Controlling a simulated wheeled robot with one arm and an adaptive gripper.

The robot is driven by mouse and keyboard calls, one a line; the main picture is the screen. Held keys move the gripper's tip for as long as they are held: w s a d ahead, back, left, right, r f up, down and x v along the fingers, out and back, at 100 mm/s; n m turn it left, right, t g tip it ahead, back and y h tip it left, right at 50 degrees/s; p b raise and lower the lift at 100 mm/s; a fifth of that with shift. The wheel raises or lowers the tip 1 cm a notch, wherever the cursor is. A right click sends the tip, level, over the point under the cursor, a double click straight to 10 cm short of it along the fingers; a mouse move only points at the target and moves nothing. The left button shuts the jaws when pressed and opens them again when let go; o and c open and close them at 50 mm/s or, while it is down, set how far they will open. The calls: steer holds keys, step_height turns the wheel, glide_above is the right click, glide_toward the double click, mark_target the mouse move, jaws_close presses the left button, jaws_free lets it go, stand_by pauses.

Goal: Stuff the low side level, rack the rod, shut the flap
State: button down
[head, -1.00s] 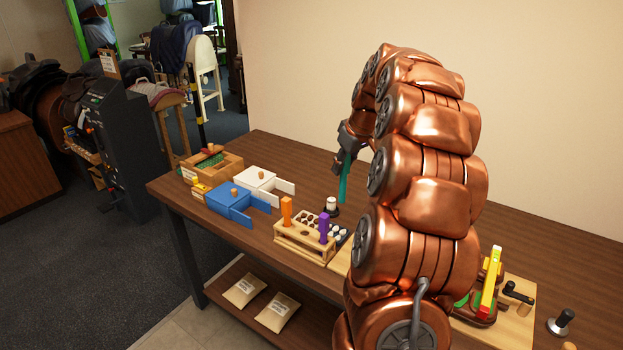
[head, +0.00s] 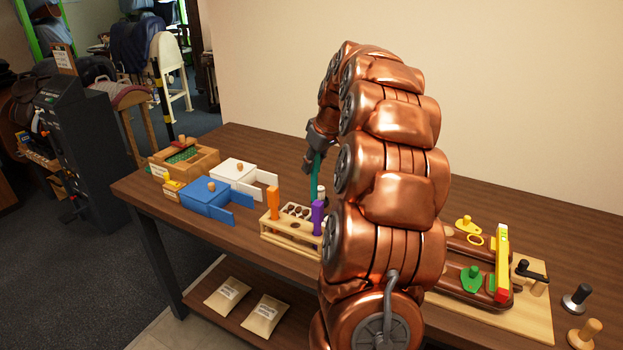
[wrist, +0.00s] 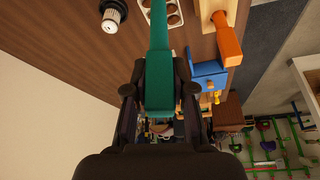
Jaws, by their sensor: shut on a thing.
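My gripper (head: 314,163) is shut on a teal rod (head: 316,180), which hangs steeply down above the table behind the wooden rack; the rod (wrist: 159,60) also shows between the fingers in the wrist view. The rack (head: 284,240) holds an orange-handled tool (head: 273,203) and a purple-handled tool (head: 318,216). At the right, partly behind my arm, a brown two-sided saddle form lies on a light board (head: 530,315). A yellow bar with a red end (head: 502,262) lies across it. A green knobbed piece (head: 472,279) and a yellow one (head: 466,226) are by it. I cannot tell which part is the flap.
A blue box (head: 205,197) and a white box (head: 238,171), both with open doors, stand left of the rack. A wooden tray (head: 190,160) is behind them. A black-based, white-topped piece (wrist: 113,14) is near the rod. Knobbed weights (head: 577,298) stand far right.

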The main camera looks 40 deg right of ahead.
mark_target(313, 191)
steer(key=shift+f+b, duration=0.7)
steer(key=shift+f, duration=2.65)
steer(key=shift+f+b, duration=0.95)
steer(key=shift+f, duration=0.2)
stand_by(1.0)
steer(key=shift+r, duration=0.1)
steer(key=shift+r+p, duration=0.55)
steer(key=shift+r, duration=2.95)
